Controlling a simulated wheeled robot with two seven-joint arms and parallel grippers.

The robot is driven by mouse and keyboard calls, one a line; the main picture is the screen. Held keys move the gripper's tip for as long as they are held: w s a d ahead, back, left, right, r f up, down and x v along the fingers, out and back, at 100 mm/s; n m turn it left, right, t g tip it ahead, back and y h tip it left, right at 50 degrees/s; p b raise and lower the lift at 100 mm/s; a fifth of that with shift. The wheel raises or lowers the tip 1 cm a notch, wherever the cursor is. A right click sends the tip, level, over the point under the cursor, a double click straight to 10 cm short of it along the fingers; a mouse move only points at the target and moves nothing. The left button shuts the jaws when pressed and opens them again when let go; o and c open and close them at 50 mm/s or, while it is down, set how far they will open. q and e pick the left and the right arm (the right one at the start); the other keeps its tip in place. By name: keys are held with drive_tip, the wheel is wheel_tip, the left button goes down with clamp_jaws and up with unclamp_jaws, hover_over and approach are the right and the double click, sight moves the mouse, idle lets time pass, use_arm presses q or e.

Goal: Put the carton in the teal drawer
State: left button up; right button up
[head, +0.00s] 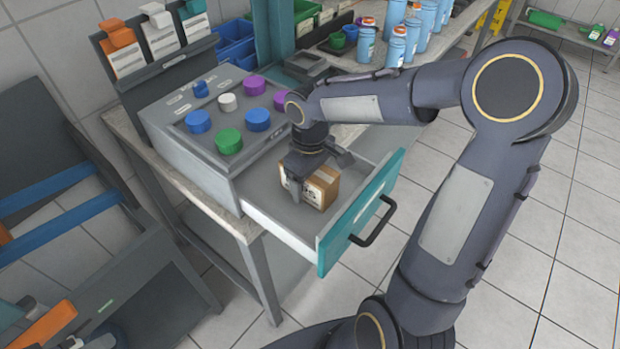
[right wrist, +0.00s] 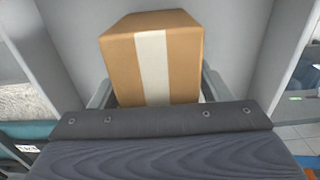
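The brown carton (head: 322,188) sits inside the open teal drawer (head: 352,215), near its teal front panel. In the right wrist view the carton (right wrist: 155,60) has a pale tape strip and lies between the two finger tips. My right gripper (head: 316,178) reaches down into the drawer from above. Its fingers are spread to either side of the carton, and the right wrist view (right wrist: 157,92) shows them apart, seemingly with slight gaps. The gripper hides part of the carton, and whether its underside touches the drawer floor is hard to see. My left gripper is not in view.
A grey control box (head: 185,150) with coloured knobs stands above the drawer. Blue bottles (head: 396,45) stand on the bench behind my right arm. A dark rack with blue bars (head: 60,215) is at left. The tiled floor (head: 560,240) at right is clear.

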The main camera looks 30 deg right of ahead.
drive_tip(key=shift+r, duration=0.2)
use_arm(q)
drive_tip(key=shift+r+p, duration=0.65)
use_arm(e)
wheel_tip(320, 180, up, 12)
drive_tip(key=shift+s+f, duration=0.1)
